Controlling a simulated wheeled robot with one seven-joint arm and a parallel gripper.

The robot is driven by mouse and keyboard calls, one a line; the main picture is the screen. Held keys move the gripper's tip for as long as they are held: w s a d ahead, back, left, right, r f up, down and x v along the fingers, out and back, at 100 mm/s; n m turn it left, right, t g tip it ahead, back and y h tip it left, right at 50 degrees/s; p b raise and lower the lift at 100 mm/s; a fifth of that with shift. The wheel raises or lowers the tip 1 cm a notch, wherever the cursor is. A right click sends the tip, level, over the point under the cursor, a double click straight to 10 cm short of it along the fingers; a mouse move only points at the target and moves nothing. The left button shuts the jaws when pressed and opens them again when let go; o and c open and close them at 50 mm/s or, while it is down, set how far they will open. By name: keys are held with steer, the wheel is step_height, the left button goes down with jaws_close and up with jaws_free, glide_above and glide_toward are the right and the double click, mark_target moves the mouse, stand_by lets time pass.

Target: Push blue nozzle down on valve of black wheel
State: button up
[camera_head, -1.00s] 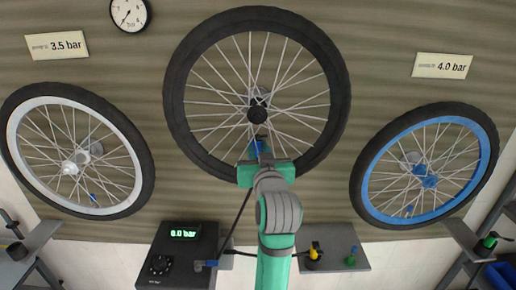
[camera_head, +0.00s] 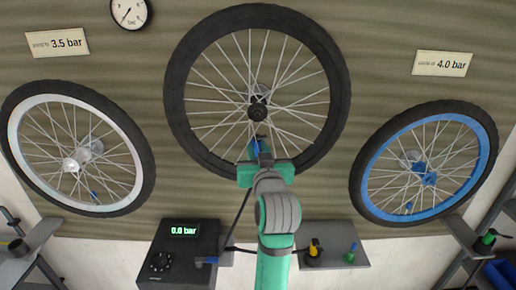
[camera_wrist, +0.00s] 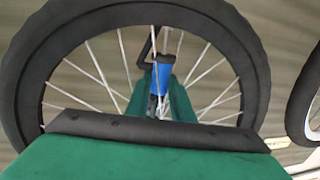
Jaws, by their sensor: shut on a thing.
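The black wheel (camera_head: 178,88) hangs in the middle of the wall in the head view, and its rim and tyre (camera_wrist: 243,60) fill much of the wrist view. My gripper (camera_head: 260,150) is in front of the wheel's lower spokes. It is shut on the blue nozzle (camera_wrist: 163,77), which shows between its green fingers in the wrist view. The nozzle stands roughly upright there, with a dark hose at its upper end. In the head view only a small part of the nozzle (camera_head: 256,146) shows above the gripper. The valve is not clearly visible, so I cannot tell whether the nozzle touches it.
A white-rimmed wheel (camera_head: 18,125) hangs at left and a blue-rimmed wheel (camera_head: 486,150) at right. A black pump box (camera_head: 180,262) reads 0.0 bar. A shelf (camera_head: 335,240) holds a yellow and a green item. A dark hose (camera_head: 238,215) runs beside my arm.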

steer(key=shift+r, duration=0.1)
steer(key=o, duration=1.1)
steer(key=shift+w, duration=0.1)
steer(key=shift+o, duration=0.4)
steer(key=shift+a, duration=0.1)
steer(key=shift+s+d, duration=0.35)
steer(key=shift+s, duration=1.85)
steer(key=shift+s+d+r, duration=0.1)
steer(key=shift+s+d, duration=0.1)
steer(key=shift+s, duration=0.75)
steer(key=shift+s+d+f, duration=0.1)
steer(key=shift+s+d, duration=0.1)
steer(key=shift+s, duration=0.8)
steer(key=shift+s+d+r, duration=0.1)
steer(key=shift+s+d, duration=0.1)
steer(key=shift+s, duration=0.75)
